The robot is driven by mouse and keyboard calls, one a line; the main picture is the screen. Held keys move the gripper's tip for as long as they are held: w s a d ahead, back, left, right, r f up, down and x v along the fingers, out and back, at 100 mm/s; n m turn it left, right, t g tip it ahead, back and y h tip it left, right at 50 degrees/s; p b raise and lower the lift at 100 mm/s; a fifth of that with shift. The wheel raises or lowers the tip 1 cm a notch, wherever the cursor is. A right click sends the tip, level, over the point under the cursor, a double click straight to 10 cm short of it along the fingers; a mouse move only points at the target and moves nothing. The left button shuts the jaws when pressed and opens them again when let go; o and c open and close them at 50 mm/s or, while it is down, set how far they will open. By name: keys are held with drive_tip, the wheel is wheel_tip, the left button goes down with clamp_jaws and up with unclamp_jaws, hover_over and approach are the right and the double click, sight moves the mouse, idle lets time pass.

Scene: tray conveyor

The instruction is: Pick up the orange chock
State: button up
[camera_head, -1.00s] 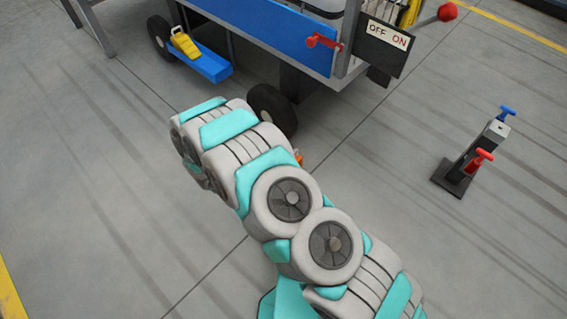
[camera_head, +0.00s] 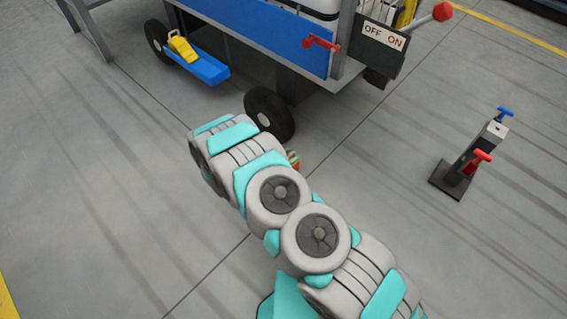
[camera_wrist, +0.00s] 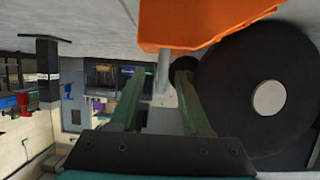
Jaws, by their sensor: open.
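The orange chock (camera_wrist: 200,22) shows large at the top of the wrist view, beside a black wheel. In the head view only a small orange sliver of it (camera_head: 294,158) shows past my arm, near the cart's front wheel. My gripper (camera_wrist: 158,85) is open in the wrist view, with its two green fingers apart and pointing towards the chock. Nothing is held between the fingers. In the head view my arm hides most of the gripper and the chock.
The cart's black wheel (camera_head: 269,114) is close to the gripper and fills the right of the wrist view (camera_wrist: 240,75). A yellow chock (camera_head: 181,47) sits on a blue ledge (camera_head: 207,70). A post with blue and red handles (camera_head: 470,160) stands at right.

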drive_tip(key=shift+w, duration=0.1)
clamp_jaws()
idle(0.3)
idle(1.1)
